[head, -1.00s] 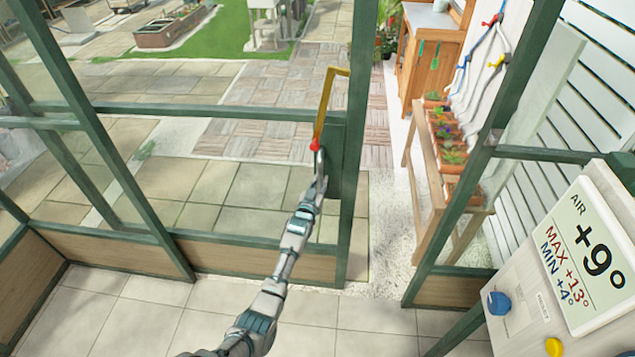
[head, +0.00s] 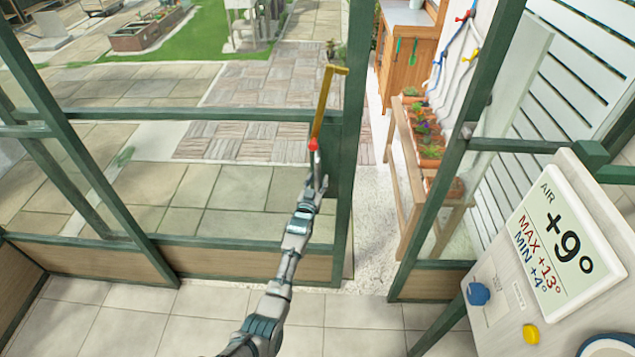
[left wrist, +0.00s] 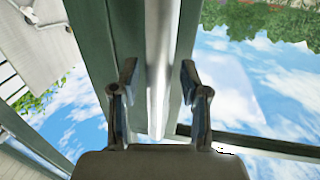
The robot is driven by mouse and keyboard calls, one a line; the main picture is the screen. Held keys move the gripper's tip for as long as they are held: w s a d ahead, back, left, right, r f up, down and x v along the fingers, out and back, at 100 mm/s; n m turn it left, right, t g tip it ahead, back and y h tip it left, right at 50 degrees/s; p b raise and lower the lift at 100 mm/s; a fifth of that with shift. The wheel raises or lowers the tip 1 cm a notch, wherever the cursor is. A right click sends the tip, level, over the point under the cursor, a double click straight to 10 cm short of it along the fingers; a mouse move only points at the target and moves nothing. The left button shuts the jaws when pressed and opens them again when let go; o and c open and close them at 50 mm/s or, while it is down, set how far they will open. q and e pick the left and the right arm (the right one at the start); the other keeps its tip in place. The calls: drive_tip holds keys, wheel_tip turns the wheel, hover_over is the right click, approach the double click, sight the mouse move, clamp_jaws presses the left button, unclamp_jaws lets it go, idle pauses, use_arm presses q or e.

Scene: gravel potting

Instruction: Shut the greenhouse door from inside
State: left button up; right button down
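The greenhouse door (head: 342,200) is a green-framed glass panel with a wooden lower board, standing partly open. A gap shows between its right edge and the green door post (head: 432,190). A yellow handle (head: 322,105) with a red lower end (head: 313,145) is on the door's right side. My left gripper (head: 317,165) is at the handle's lower end, close to the door edge. In the left wrist view its two fingers (left wrist: 158,95) stand apart with a pale upright bar (left wrist: 160,60) between or behind them. Contact is unclear. My right gripper is out of view.
A control box (head: 545,255) reading +9° stands at the right, with blue and yellow knobs. Beyond the gap are a wooden plant bench (head: 408,165) with potted plants and a wooden cabinet (head: 408,50). The tiled floor (head: 130,320) inside is clear.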

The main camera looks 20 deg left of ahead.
use_arm(q)
drive_tip(key=shift+f, duration=0.1)
drive_tip(key=shift+s+f, duration=0.1)
drive_tip(key=shift+s, duration=0.5)
drive_tip(key=s, duration=1)
drive_tip(key=shift+s+d, duration=0.25)
drive_tip(key=shift+s, duration=0.15)
